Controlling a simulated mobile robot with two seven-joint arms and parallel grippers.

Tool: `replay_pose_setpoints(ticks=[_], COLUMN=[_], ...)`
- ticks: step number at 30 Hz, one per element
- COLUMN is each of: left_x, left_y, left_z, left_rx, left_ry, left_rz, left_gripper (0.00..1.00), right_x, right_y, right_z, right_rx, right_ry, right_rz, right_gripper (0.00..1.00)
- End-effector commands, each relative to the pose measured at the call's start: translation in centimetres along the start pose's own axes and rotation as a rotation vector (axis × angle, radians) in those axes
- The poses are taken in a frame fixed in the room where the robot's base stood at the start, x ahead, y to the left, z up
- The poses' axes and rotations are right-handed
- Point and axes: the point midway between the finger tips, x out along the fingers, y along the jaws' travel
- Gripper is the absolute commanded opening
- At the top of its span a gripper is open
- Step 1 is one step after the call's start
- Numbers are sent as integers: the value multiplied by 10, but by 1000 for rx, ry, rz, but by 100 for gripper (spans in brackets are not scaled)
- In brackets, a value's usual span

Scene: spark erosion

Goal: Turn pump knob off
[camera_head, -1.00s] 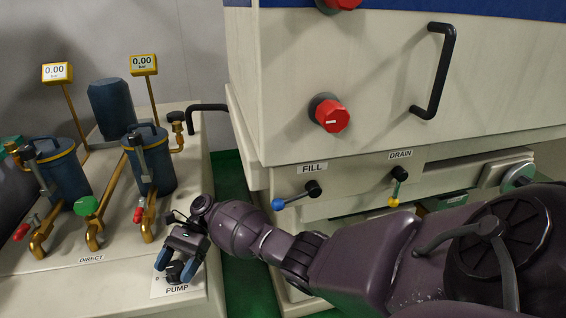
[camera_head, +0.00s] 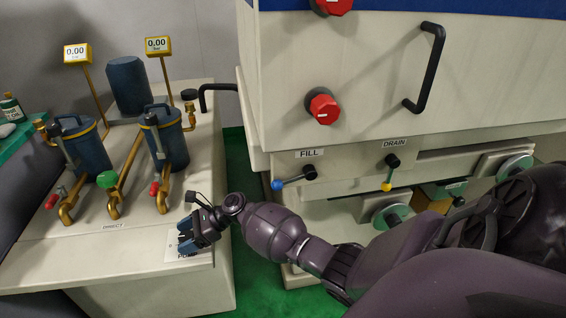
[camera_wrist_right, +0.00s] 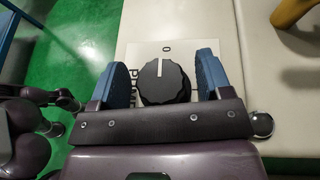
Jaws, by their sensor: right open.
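The black pump knob (camera_wrist_right: 165,84) stands between the two blue fingers of my right gripper (camera_wrist_right: 164,78) in the right wrist view. The fingers are open, with a gap on each side of the knob. The knob's white pointer line points up in that view, roughly toward the 0 mark on its white label plate (camera_wrist_right: 146,52). The PUMP lettering is partly covered by the left finger. In the head view my right gripper (camera_head: 188,240) is over the same plate (camera_head: 174,252) at the bench's front right corner, largely hiding the knob. My left gripper is not in view.
Two blue filter canisters (camera_head: 84,148) (camera_head: 172,142) with brass pipes and red and green handles stand on the bench (camera_head: 60,255) behind the plate. The large machine cabinet (camera_head: 370,90) with red knobs and FILL and DRAIN levers stands right. Green floor lies between.

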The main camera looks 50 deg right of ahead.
Motion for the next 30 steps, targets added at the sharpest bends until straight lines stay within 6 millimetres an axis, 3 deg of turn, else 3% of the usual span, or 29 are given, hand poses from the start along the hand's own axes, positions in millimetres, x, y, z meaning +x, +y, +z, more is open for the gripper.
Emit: replay_pose_setpoints(ticks=[25,30], left_x=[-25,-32], left_y=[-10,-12], left_z=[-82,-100], left_rx=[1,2], left_ry=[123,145], left_rz=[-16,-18], left_gripper=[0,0], right_x=[-1,-27], right_y=[0,14], right_z=[6,6], right_rx=[224,225], right_ry=[-4,-2], right_rz=[-552,-550], right_gripper=[72,72])
